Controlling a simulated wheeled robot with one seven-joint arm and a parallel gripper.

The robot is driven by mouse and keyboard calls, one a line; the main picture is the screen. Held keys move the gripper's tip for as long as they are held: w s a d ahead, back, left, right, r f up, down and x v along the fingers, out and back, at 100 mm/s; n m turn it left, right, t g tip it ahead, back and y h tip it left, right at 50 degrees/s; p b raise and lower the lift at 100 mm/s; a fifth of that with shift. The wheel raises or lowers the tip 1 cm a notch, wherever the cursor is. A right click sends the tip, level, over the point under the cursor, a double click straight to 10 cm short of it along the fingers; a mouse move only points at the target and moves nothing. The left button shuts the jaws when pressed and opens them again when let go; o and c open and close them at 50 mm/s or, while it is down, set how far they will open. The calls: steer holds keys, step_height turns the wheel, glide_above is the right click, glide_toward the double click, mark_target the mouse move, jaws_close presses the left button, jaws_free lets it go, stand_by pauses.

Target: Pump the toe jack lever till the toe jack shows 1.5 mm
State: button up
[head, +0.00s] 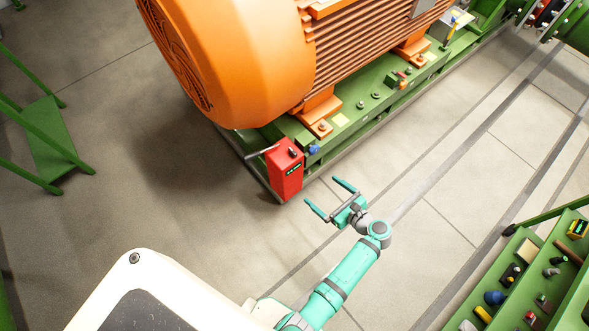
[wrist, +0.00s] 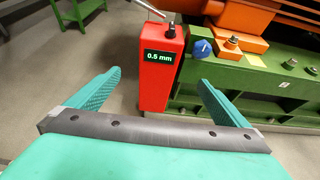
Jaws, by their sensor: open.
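The toe jack (head: 285,172) is a red box standing on the floor at the corner of the green base frame, below the orange motor. In the wrist view the toe jack (wrist: 157,86) stands just ahead, and its display (wrist: 159,57) reads 0.5 mm. The toe jack lever (head: 262,152) is a thin grey bar sticking out from the top toward the left; in the wrist view the lever (wrist: 150,8) rises to the upper left, partly cut by the frame. My gripper (head: 329,199) is open and empty, to the right of the jack and apart from it.
The green base frame (head: 372,100) runs off to the upper right. A blue knob (wrist: 202,48) sits right of the jack. A tool rack (head: 530,275) stands at lower right, green steps (head: 50,140) at left. Floor between is clear.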

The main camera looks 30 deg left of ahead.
steer(key=x, duration=0.9)
steer(key=shift+s+d, duration=0.1)
steer(key=shift+d, duration=0.1)
stand_by(0.3)
steer(key=v, duration=1)
steer(key=shift+a, duration=0.1)
